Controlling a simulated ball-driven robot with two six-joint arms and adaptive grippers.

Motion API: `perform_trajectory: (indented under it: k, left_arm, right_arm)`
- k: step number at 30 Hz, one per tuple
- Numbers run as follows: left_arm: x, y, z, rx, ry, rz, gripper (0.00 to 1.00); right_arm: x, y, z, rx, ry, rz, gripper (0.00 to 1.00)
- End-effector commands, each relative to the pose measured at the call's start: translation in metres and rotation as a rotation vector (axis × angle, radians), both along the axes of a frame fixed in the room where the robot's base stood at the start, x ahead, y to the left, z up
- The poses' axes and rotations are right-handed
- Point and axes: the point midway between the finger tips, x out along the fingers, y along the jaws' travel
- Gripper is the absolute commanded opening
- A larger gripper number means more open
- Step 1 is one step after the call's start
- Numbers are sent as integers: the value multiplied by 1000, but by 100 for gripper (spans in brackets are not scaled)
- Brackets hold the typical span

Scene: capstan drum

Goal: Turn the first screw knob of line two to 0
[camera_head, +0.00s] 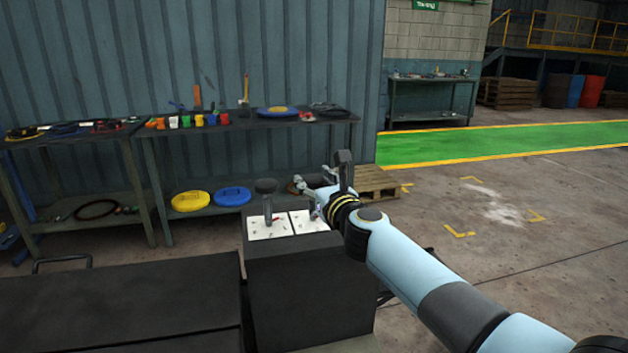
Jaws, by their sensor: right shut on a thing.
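A dark pedestal box (305,285) stands at the centre, with two white dial plates side by side on its top. The left plate (258,231) carries a grey knob (266,188) on an upright stem, with a small red mark near its foot. The right plate (302,227) carries a second screw knob (313,212), mostly hidden by my right gripper. My right gripper (318,193) reaches in from the right over this plate and is shut on that knob. The dial figures are too small to read. My left gripper is not in view.
A workbench (330,120) with coloured parts stands behind, with a yellow disc (191,201) and a blue disc (232,196) on its lower shelf. A wooden pallet (378,182) lies behind my right gripper. The floor to the right is open.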

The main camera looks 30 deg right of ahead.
Motion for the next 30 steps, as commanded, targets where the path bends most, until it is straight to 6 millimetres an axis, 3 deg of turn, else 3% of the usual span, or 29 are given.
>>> perform_trajectory:
  k: [5, 18, 30]
  left_arm:
    - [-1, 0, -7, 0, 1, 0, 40]
    - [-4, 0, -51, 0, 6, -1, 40]
    - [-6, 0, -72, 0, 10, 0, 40]
  right_arm:
    - [0, -4, -2, -5, 1, 156, 15]
    - [1, -7, -5, -3, 1, 505, 15]
    - [1, -7, -2, 1, 2, 647, 15]
